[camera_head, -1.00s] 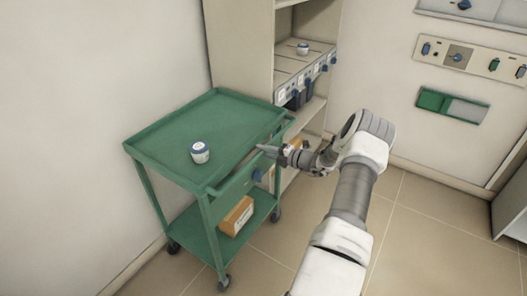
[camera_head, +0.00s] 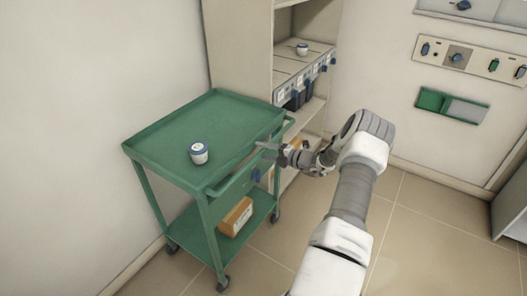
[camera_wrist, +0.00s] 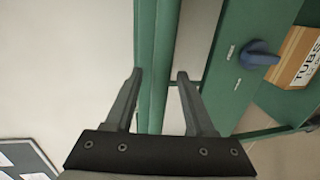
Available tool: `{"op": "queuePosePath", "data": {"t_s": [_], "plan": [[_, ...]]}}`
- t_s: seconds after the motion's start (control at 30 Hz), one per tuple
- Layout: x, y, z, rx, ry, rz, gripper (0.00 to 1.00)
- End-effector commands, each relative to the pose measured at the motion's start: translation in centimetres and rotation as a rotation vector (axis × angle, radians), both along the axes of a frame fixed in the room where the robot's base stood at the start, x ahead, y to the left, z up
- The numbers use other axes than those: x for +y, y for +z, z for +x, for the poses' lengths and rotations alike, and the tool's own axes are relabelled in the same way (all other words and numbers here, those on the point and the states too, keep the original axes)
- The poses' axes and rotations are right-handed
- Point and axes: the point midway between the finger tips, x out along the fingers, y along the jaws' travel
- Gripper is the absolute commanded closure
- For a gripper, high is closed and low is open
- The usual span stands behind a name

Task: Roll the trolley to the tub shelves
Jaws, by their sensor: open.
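The green trolley (camera_head: 225,125) stands against the left wall, with a small white jar with a blue lid (camera_head: 199,153) on its top tray. A handle rail (camera_head: 230,178) runs along its right side above a drawer front with a blue knob (camera_head: 256,175). My gripper (camera_head: 264,147) is at this rail. In the wrist view my gripper (camera_wrist: 158,85) is open, with its fingers on either side of the green rail (camera_wrist: 160,55); contact cannot be told. The tub shelves may be the beige shelf unit (camera_head: 240,50) behind the trolley.
A cardboard box (camera_head: 236,217) lies on the trolley's lower shelf; its label reads TUBS in the wrist view (camera_wrist: 298,58). The shelf unit holds another small jar (camera_head: 302,49). Tiled floor (camera_head: 420,225) is clear to the right. The left wall is close to the trolley.

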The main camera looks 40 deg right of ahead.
Motion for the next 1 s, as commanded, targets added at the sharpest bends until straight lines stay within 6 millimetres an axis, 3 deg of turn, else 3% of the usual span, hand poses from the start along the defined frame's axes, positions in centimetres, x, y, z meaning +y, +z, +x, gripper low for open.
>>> {"op": "queuePosePath", "data": {"t_s": [0.13,0.27,0.7,1.0], "plan": [[-0.4,0.2,-0.9,0.001,0.0,0.001,0.45],[-1.2,0.7,-3.0,0.003,-0.004,0.002,0.45],[-4.7,2.8,-12.6,0.0,-0.004,-0.002,0.45],[-5.8,3.4,-15.9,0.0,-0.001,0.0,0.45]]}}
